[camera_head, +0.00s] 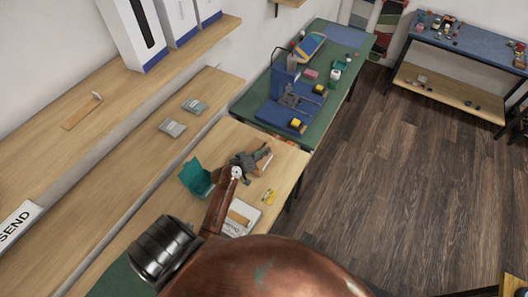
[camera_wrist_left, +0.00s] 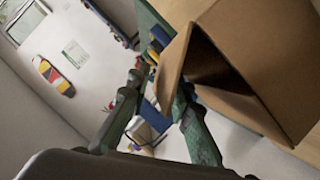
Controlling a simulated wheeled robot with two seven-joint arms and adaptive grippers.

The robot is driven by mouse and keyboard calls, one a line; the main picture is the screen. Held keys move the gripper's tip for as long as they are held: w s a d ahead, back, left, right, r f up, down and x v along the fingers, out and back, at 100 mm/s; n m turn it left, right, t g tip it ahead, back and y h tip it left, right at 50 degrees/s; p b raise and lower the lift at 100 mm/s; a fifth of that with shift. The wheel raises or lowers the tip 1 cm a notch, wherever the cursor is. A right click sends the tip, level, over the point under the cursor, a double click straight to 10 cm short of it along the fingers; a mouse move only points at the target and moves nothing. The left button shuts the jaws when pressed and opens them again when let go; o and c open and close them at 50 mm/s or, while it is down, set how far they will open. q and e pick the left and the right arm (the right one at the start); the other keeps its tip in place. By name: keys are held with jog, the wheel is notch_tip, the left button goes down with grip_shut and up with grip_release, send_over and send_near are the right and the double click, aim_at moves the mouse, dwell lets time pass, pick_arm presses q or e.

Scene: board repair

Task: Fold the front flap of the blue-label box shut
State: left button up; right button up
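A brown cardboard box (camera_wrist_left: 240,60) fills the right of the left wrist view. Its end faces me, with a dark opening and a flap (camera_wrist_left: 172,65) standing out from it. No blue label shows on the visible faces. In the head view a small part of a brown box (camera_head: 265,160) shows behind my left gripper (camera_head: 243,163). In the left wrist view my left gripper (camera_wrist_left: 157,90) has its two fingers spread apart. My right gripper is not in view.
A teal open container (camera_head: 196,178), a white labelled box (camera_head: 240,217) and a small yellow item (camera_head: 268,195) lie on the wooden bench near my arm. A green table (camera_head: 248,104) with a blue fixture stands beyond. Wooden shelves (camera_head: 95,125) run along the left wall.

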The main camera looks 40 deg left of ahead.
pick_arm(q)
jog(key=shift+w, duration=0.1)
jog(key=shift+c, duration=0.6)
grip_shut()
jog(key=shift+a+f+b, duration=0.15)
jog(key=shift+f+b, duration=0.05)
jog(key=shift+b, duration=0.2)
jog(key=n+b, duration=0.1)
jog(key=b, duration=0.1)
jog(key=f+n+h+b, duration=0.1)
jog(key=b, duration=0.1)
jog(key=a+n+b, duration=0.1)
jog(key=b, duration=0.1)
jog(key=shift+f+t+h, duration=0.25)
jog(key=shift+t+h, duration=0.15)
jog(key=shift+a+n+b, duration=0.1)
jog(key=shift+n+b, duration=0.4)
jog(key=shift+b, duration=0.1)
jog(key=shift+r+h, duration=0.1)
jog(key=shift+h, duration=0.2)
